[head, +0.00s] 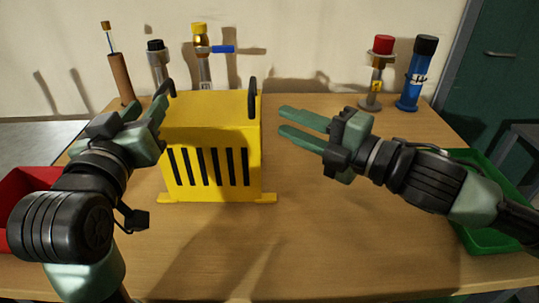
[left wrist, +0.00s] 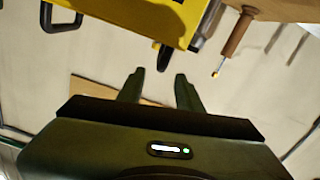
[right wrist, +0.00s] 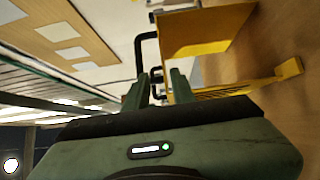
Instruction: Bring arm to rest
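My left gripper (head: 150,112) is raised at the left of the yellow slotted box (head: 222,150), close to its black left handle (head: 165,89). In the left wrist view, its two fingers (left wrist: 156,85) stand apart with nothing between them, and a black handle end (left wrist: 164,55) shows just beyond the tips. My right gripper (head: 284,122) is raised over the table to the right of the box, fingers pointing left towards it. In the right wrist view, its fingers (right wrist: 159,88) are apart and empty. Neither gripper visibly holds anything.
The wooden table (head: 330,240) is clear in front. Behind stand a brown cylinder (head: 121,80), a black-capped piece (head: 157,62), a yellow-topped valve (head: 202,55), a red-topped gauge piece (head: 376,75) and a blue cylinder (head: 416,75). A red bin (head: 22,190) is left, a green tray (head: 488,240) right.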

